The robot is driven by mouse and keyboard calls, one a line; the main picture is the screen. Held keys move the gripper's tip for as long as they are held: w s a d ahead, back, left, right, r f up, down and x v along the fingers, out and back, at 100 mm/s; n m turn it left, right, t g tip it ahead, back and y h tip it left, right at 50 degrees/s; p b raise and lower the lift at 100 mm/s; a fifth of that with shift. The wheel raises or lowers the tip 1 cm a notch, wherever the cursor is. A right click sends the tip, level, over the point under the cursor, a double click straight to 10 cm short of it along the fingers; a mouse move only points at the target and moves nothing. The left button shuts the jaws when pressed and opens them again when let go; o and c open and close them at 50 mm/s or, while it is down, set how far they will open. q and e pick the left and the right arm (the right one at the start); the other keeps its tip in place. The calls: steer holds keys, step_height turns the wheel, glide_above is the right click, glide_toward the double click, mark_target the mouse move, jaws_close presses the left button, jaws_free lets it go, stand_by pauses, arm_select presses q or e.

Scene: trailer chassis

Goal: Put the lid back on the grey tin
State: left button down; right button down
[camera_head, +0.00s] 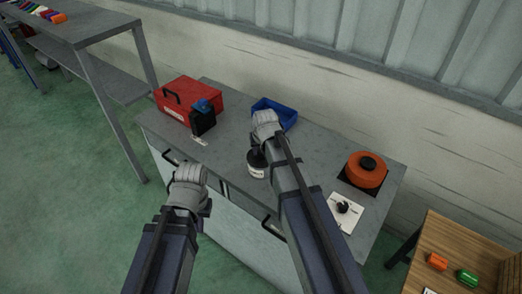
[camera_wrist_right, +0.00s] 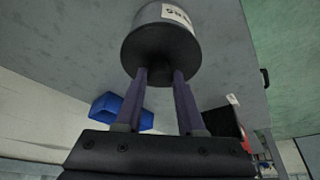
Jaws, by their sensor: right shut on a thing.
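The grey tin (camera_head: 257,172) stands on the grey bench, with a pale label on its side. It also shows in the right wrist view (camera_wrist_right: 178,14), upside down. Its dark lid (camera_wrist_right: 160,48) is at the tin's mouth and lines up with it; I see no clear gap, but cannot tell if it is fully seated. My right gripper (camera_wrist_right: 160,78) is shut on the lid from above; in the head view its arm partly covers the tin. My left gripper (camera_head: 190,174) is over the bench's front edge, away from the tin; its fingers are hidden.
A blue bin (camera_head: 284,110) stands behind my right gripper. A red toolbox (camera_head: 190,94) and a blue-and-black object (camera_head: 203,119) are at the left. An orange round object (camera_head: 364,174) and a white sheet (camera_head: 346,222) with a black item lie right. A wooden table (camera_head: 455,238) is further right.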

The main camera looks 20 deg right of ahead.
jaws_free()
stand_by(0.8)
steer(key=shift+r, duration=0.15)
steer(key=shift+r+p, duration=2.4)
steer(key=shift+p, duration=0.15)
steer(key=shift+r+p, duration=1)
steer(key=shift+c, duration=0.2)
jaws_close()
